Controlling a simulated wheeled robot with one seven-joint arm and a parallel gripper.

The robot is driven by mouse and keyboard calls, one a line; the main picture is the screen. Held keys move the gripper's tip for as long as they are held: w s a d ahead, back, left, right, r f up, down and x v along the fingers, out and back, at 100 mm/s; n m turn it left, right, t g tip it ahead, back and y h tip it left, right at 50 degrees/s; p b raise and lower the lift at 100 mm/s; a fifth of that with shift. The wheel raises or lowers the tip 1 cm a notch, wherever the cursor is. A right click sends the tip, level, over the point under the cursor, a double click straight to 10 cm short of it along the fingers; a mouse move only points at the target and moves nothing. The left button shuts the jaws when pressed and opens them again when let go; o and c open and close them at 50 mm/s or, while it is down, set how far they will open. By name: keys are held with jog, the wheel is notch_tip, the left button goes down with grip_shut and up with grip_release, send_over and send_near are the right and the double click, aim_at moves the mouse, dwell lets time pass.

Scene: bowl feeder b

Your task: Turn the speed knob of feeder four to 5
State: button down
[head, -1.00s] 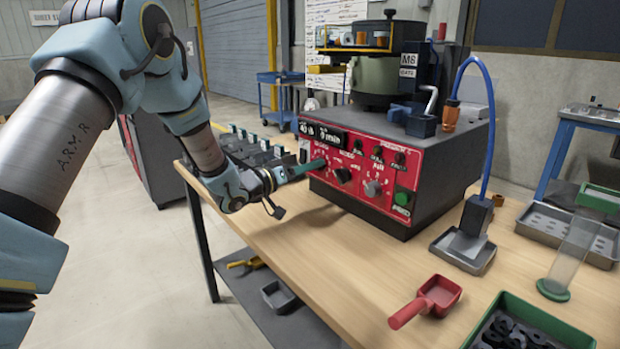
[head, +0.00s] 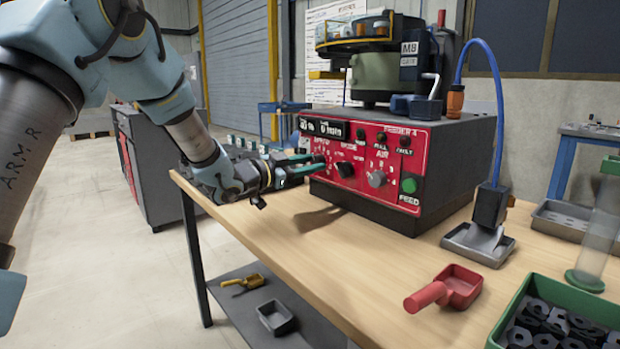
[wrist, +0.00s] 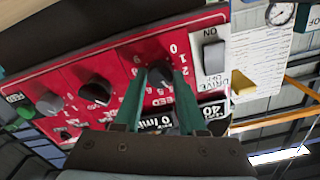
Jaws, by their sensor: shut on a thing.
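Feeder four (head: 440,165) stands on the bench, with a red front panel labelled FEEDER 4 and a bowl unit on top. My gripper (head: 317,164) reaches its panel from the left, at the speed knob below the small displays. In the wrist view the dark speed knob (wrist: 160,76) sits between the two green fingers of my gripper (wrist: 159,82), which are shut on it. A number scale rings the knob; 0, 1 and 2 show beside the right finger. The fingers hide part of the dial, and I cannot tell where the pointer stands.
To the right on the panel are a black knob (head: 345,169), a grey air knob (head: 377,179) and a green feed button (head: 409,186). The drive switch (wrist: 213,56) is close beside the fingers. A red scoop (head: 460,288) and a green bin (head: 510,325) stand on the bench.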

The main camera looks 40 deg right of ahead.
jog(key=shift+f+m+b, duration=0.1)
jog(key=shift+m+b, duration=3.6)
jog(key=shift+b, duration=0.3)
jog(key=shift+c, duration=2.4)
grip_release()
jog(key=a, duration=1)
jog(key=shift+w+a, duration=0.35)
jog(key=shift+a, duration=0.05)
